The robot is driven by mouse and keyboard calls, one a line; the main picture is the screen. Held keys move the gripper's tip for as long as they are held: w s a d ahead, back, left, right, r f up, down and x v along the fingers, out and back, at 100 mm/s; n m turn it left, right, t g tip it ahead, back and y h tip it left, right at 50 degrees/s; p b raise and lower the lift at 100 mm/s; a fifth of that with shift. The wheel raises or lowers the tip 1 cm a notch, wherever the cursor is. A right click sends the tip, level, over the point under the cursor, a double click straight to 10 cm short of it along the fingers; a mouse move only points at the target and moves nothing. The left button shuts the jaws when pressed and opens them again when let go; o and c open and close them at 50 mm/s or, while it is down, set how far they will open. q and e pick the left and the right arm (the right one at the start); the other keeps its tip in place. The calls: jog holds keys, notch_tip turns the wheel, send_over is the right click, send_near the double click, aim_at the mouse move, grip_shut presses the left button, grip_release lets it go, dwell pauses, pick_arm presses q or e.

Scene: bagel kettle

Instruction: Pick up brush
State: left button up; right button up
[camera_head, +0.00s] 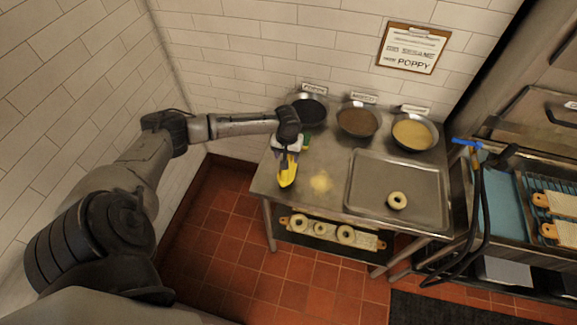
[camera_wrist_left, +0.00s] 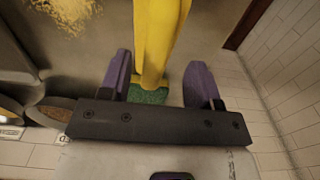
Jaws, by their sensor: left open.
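The brush is the yellow piece (camera_head: 287,174) on the steel table (camera_head: 330,215), below and in front of my left gripper (camera_head: 289,150). In the left wrist view, the yellow brush (camera_wrist_left: 161,35) runs between the two purple fingers of my left gripper (camera_wrist_left: 158,78). A green end shows close to the gripper's dark crossbar. The fingers are open, one on each side, with a gap to the yellow part. The gripper hides part of the brush in the head view. My right gripper is not in view.
Three bowls stand along the back wall: dark (camera_head: 309,108), brown (camera_head: 358,121) and pale yellow (camera_head: 413,133). A metal tray (camera_head: 428,187) with one bagel (camera_head: 397,200) lies at right. Crumbs (camera_head: 320,182) lie beside the brush. A lower shelf holds several bagels on a board (camera_head: 365,240).

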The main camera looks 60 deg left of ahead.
pick_arm(q)
jog(key=shift+w+d+f, duration=0.15)
jog(key=shift+f, duration=1.85)
jog(key=shift+c, duration=0.3)
jog(key=c, duration=1)
jog(key=shift+r, duration=0.1)
jog(key=shift+r, duration=0.5)
notch_tip(320, 180, up, 3)
jog(key=shift+f, duration=0.1)
grip_shut()
grip_release()
jog(key=w+d+r, duration=0.3)
jog(key=d+r, duration=0.4)
jog(key=d, duration=0.4)
jog(key=shift+w, duration=0.3)
